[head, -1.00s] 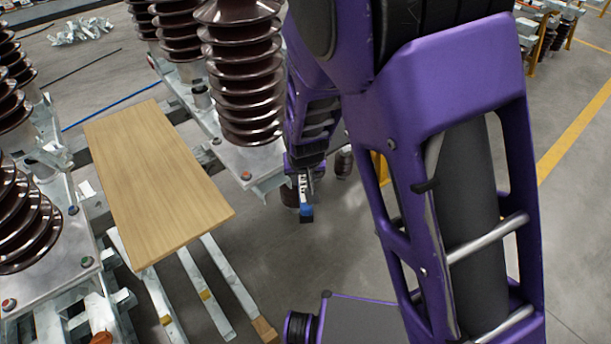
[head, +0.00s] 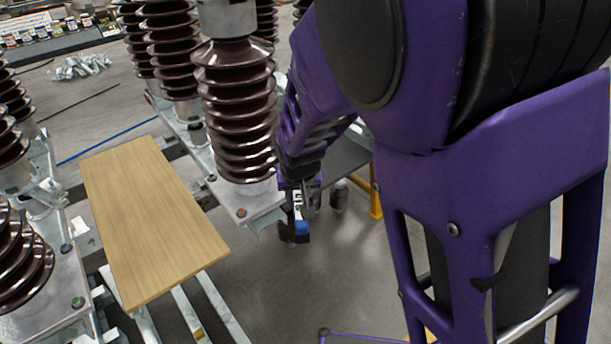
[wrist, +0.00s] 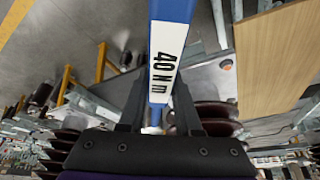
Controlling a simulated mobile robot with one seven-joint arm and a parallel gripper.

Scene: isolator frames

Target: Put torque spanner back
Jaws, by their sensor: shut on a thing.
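The torque spanner (wrist: 176,12) is blue with a white label reading "40 N m" in the wrist view. My gripper (wrist: 159,108) is shut on it, with one dark finger on each side. In the head view, the spanner's blue part (head: 302,228) shows below my gripper (head: 300,204), to the right of an insulator's metal base. The spanner is in the air, clear of the wooden board. Its far end is hidden or too small to make out. No holder for it can be made out.
A bare wooden board (head: 150,220) lies on metal rails at the left. Brown ribbed insulators (head: 238,110) stand beside and behind it. A yellow post (head: 375,192) is right of my gripper. Grey floor (head: 290,290) is open below. Shelving with small items (head: 45,40) is far left.

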